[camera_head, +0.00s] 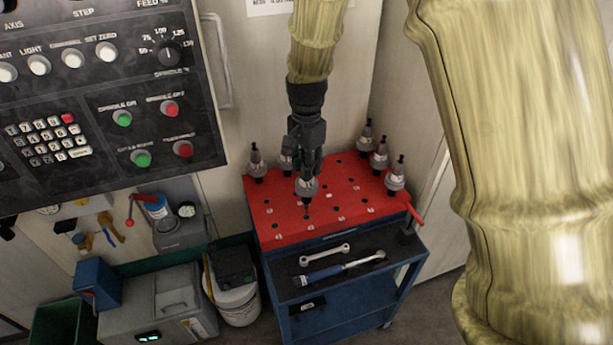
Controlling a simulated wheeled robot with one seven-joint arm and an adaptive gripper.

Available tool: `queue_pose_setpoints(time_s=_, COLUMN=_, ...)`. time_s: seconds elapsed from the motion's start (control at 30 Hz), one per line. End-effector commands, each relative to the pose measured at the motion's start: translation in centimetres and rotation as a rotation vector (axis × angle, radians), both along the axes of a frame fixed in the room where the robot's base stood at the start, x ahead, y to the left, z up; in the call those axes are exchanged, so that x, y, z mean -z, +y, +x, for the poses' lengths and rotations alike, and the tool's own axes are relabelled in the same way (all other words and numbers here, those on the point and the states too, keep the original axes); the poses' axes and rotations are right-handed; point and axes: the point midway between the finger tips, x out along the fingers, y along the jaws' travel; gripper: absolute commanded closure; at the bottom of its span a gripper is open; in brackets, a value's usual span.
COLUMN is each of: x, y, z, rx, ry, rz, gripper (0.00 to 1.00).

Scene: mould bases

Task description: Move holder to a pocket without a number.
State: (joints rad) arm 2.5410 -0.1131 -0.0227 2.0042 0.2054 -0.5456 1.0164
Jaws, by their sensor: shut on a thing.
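My gripper (311,166) is shut on a grey holder (306,187) with a dark tip pointing down. The holder hangs upright over the middle of the red top (270,233) of a blue cart. Its tip is close to a pocket; I cannot tell whether it touches. The red top has several small dark pockets, some with white labels beside them, too small to read. Other holders stand in it: one at the left (256,163), several at the right, including one at the right edge (395,180), and one partly hidden behind my gripper (286,161).
A dark tray below the red top holds a wrench (325,254) and a blue-handled tool (322,273). A red cart handle (415,214) juts out right. A control panel (110,90) hangs at the left.

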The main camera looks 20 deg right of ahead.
Motion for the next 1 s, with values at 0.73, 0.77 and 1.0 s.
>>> queue_pose_setpoints(time_s=0.73, x=-4.2, y=-4.5, z=9.8, rx=-0.281, ry=-0.011, rz=0.035, gripper=1.0)
queue_pose_setpoints(time_s=0.77, x=-4.2, y=-5.0, z=10.5, rx=-0.303, ry=-0.01, rz=0.035, gripper=1.0)
queue_pose_setpoints(time_s=1.0, x=-4.5, y=-9.8, z=15.4, rx=-0.455, ry=-0.012, rz=0.028, gripper=1.0)
